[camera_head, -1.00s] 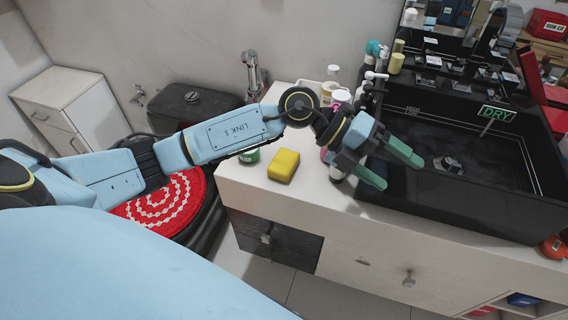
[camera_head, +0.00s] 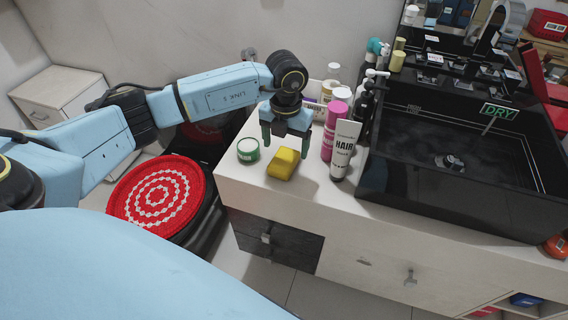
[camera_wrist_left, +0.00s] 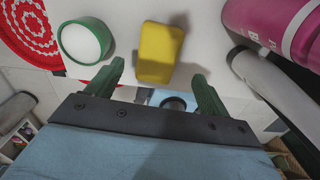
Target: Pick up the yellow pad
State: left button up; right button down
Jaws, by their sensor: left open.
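The yellow pad (camera_head: 283,164) lies on the white counter near its left front corner. In the left wrist view the yellow pad (camera_wrist_left: 160,52) sits beyond the fingertips, roughly midway between them. My left gripper (camera_head: 286,144) points down just above and behind the pad, with its green fingers apart. In the left wrist view the left gripper (camera_wrist_left: 160,80) is open and holds nothing. I cannot tell the exact height of the fingertips over the pad. My right gripper does not show.
A green-and-white jar (camera_head: 248,150) stands left of the pad. A white HAIR tube (camera_head: 345,148) and a pink bottle (camera_head: 333,125) stand to its right, with more bottles behind. The black sink (camera_head: 450,200) is farther right. A red patterned round top (camera_head: 157,195) is at left.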

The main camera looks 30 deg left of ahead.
aim_at(284, 158)
pick_arm(q)
jog(key=shift+f, duration=0.85)
jog(key=f, duration=0.2)
jog(key=f+b, duration=0.1)
jog(key=shift+a+f, duration=0.2)
jog(key=shift+f, duration=0.45)
jog(key=c, duration=0.8)
jog(key=shift+c, duration=1.3)
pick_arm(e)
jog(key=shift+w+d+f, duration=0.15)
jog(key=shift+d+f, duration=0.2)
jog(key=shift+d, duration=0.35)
